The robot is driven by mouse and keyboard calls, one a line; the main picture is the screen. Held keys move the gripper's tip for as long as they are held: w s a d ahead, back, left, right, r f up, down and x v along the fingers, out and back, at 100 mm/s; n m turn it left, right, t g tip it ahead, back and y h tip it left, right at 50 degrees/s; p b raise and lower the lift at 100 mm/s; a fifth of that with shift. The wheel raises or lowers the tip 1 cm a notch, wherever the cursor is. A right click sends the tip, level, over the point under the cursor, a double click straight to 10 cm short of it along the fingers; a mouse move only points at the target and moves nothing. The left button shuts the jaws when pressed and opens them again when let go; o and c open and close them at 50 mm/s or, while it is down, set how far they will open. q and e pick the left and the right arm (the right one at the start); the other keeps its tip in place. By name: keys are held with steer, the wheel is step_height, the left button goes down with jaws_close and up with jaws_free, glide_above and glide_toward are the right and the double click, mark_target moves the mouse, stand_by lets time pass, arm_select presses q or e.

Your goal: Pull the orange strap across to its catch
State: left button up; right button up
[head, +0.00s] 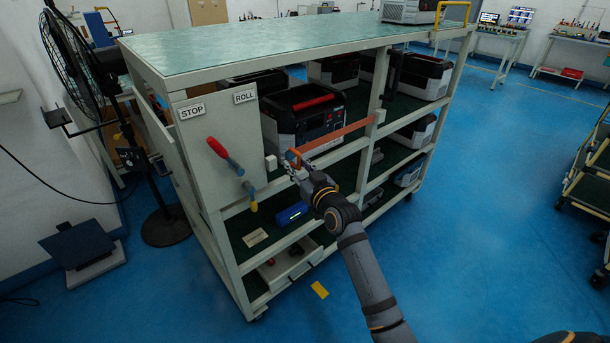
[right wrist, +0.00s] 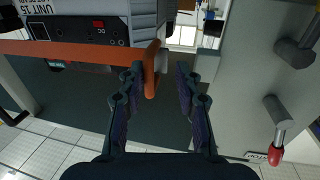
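The orange strap (head: 335,136) runs from a grey block on the rack's middle post (head: 376,116) to the left, in front of a black and grey power unit (head: 306,112). Its free end, an orange tab (right wrist: 152,70), shows in the right wrist view. My right gripper (head: 296,164) is at this end; in the right wrist view its fingers (right wrist: 160,78) are apart, with the tab between them, nearer the left finger. A small white block (head: 271,162), probably the catch, sits on the panel edge just left of the gripper; it looks grey in the wrist view (right wrist: 207,65). My left gripper is not in view.
The panel left of the strap has STOP (head: 192,112) and ROLL (head: 244,96) labels and a red-handled lever (head: 226,156) sticking out. Shelves below hold a blue item (head: 292,213). A black fan (head: 75,60) stands left. Blue floor in front is mostly clear.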

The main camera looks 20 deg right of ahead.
steer(key=s+d, duration=0.1)
steer(key=s, duration=0.9)
steer(key=shift+s+d, duration=0.35)
steer(key=d+f+m+g+h+p, duration=0.1)
steer(key=d+f+g+h+p, duration=0.2)
steer(key=f, duration=1.4)
steer(key=s+d+f+g+p, duration=0.25)
steer(key=s+f, duration=0.25)
steer(key=f, duration=0.5)
steer(key=s+d+f+g+p, duration=0.1)
steer(key=s+d+f+g, duration=0.15)
steer(key=s+f, duration=0.5)
steer(key=s+f+g+p, duration=0.1)
steer(key=s+f+g, duration=0.2)
steer(key=s+f, duration=0.5)
steer(key=s+f+g+p, duration=0.2)
steer(key=s+f, duration=0.5)
steer(key=s, duration=0.7)
steer(key=shift+s+a+f+m+g+h+p, duration=0.35)
steer(key=shift+a+g, duration=0.1)
steer(key=shift+g, duration=1.35)
steer(key=s, duration=0.3)
steer(key=s+f, duration=0.1)
steer(key=s, duration=0.2)
steer(key=s+f, duration=0.1)
steer(key=s, duration=0.3)
steer(key=shift+s+a+p, duration=0.1)
steer(key=shift+a+p, duration=0.2)
steer(key=shift+a, duration=0.05)
